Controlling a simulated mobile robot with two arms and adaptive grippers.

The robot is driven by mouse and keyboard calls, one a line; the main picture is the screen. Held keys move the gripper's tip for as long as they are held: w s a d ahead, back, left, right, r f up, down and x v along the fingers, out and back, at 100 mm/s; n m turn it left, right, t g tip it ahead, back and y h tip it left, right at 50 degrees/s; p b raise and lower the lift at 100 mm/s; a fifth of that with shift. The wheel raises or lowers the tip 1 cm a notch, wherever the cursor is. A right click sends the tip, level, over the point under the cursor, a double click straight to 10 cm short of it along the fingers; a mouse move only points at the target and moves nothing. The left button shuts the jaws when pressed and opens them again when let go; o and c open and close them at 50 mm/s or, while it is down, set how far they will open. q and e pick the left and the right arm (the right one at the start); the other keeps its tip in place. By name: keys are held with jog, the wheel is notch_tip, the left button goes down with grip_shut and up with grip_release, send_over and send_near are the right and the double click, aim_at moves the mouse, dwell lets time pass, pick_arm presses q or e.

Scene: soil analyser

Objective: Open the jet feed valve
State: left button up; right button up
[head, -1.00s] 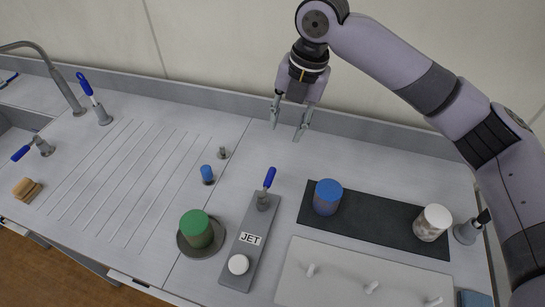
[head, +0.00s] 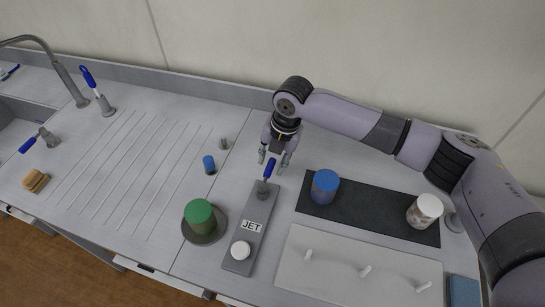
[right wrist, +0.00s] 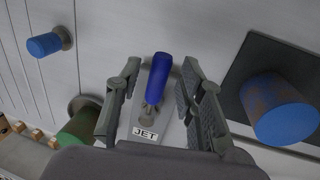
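The jet feed valve is a blue-handled lever (head: 269,169) on a grey plate (head: 238,265) labelled JET, with a white round knob (head: 240,250) at the plate's near end. The blue handle stands up, slightly tilted. My right gripper (head: 272,164) is open, fingers pointing down at the handle. In the right wrist view the blue handle (right wrist: 160,75) lies between the two open fingers (right wrist: 155,100), with gaps on both sides; I cannot tell contact. My left gripper is not in view.
A green-lidded jar (head: 199,213) on a round base stands left of the plate. A blue jar (head: 325,184) and a white-lidded jar (head: 425,208) stand on a dark mat (head: 375,219) at right. A small blue-topped fitting (head: 209,164) is at left.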

grip_shut()
dwell(0.5)
dwell(0.4)
